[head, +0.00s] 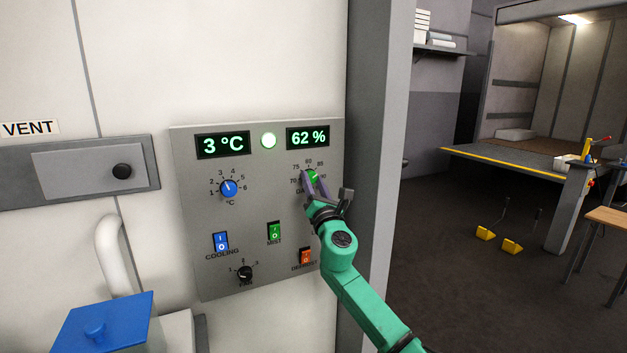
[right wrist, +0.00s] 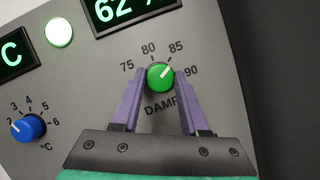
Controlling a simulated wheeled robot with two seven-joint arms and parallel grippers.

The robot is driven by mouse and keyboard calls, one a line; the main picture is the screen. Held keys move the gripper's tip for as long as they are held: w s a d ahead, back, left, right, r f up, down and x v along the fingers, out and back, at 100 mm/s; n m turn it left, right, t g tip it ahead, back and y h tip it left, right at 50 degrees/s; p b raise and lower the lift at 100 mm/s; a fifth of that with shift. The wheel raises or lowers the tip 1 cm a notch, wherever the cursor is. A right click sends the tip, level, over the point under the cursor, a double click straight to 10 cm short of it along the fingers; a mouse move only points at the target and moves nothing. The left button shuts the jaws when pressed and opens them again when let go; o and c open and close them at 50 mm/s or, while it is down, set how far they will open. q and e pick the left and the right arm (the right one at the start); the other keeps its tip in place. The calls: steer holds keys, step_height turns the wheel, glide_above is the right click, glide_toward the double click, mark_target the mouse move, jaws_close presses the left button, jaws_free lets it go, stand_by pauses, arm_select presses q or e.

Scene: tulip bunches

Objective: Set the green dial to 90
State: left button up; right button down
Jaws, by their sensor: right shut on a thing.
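The green dial (right wrist: 159,77) is on the grey control panel (head: 262,270), above the lettering that begins DAMP, partly hidden. In the right wrist view its white mark points up and right, between 85 and 90. In the head view the green dial (head: 313,176) is partly covered by my gripper. My right gripper (head: 312,180) has its purple fingers on either side of the dial and is shut on it. The fingers also show in the right wrist view (right wrist: 159,82). My left gripper is not in view.
The right display (head: 307,137) reads 62 % and the left display (head: 222,145) 3 °C. A blue dial (head: 229,188), a black fan dial (head: 245,273), and blue, green and orange switches share the panel. A blue lid (head: 100,322) is at lower left.

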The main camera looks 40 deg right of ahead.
steer(key=m+g+p, duration=0.1)
steer(key=m, duration=0.2)
steer(key=m+g+h+p, duration=0.1)
steer(key=m+p, duration=0.1)
steer(key=m, duration=0.1)
steer(key=shift+a+r+m+h, duration=0.2)
steer(key=shift+m+h, duration=0.1)
steer(key=shift+m, duration=0.1)
steer(key=shift+m+g+p, duration=0.9)
steer(key=shift+m+p, duration=0.2)
steer(key=shift+m, duration=0.6)
steer(key=shift+f, duration=0.1)
steer(key=shift+c, duration=2.1)
jaws_free()
